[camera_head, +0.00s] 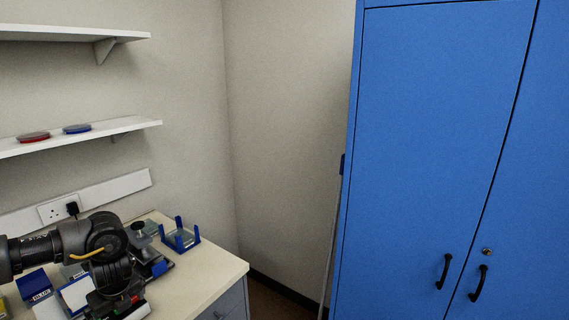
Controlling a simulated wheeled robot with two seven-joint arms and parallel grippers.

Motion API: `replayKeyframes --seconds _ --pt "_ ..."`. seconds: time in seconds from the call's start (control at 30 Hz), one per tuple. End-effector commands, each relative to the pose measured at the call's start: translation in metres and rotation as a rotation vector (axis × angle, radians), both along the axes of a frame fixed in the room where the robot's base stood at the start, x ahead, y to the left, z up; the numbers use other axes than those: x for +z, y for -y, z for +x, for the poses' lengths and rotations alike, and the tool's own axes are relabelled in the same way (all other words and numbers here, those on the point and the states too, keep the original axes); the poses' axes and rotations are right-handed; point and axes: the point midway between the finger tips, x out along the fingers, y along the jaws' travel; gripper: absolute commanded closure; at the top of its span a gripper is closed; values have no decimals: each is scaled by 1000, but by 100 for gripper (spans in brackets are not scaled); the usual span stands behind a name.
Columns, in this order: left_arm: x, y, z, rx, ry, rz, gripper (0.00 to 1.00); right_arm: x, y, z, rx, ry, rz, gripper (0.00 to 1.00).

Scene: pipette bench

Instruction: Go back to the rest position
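My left arm comes in from the left over the bench (208,271), its wrist bent downward. My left gripper (117,304) points down at the bottom edge of the view, close to small items on the bench. Its fingertips are hidden or cut off, so I cannot tell whether it is open or shut. My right gripper is not in view.
A blue box with a label (35,286) and a blue-posted holder (180,237) stand on the bench near the arm. Shelves above carry a red dish (33,137) and a blue dish (77,129). A blue cabinet (435,130) fills the right side. The bench's right part is clear.

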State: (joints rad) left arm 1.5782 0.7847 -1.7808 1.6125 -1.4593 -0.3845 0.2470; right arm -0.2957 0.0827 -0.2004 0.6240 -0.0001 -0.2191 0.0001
Motion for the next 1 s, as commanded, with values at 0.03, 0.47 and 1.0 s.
replayKeyframes --seconds 0.03,0.47,1.0 --pt "0 0 0 0 0 0 1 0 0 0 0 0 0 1" --pt "-58 69 17 7 4 -179 1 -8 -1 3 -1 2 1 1" --pt "-268 257 5 418 13 -862 1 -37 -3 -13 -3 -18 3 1"
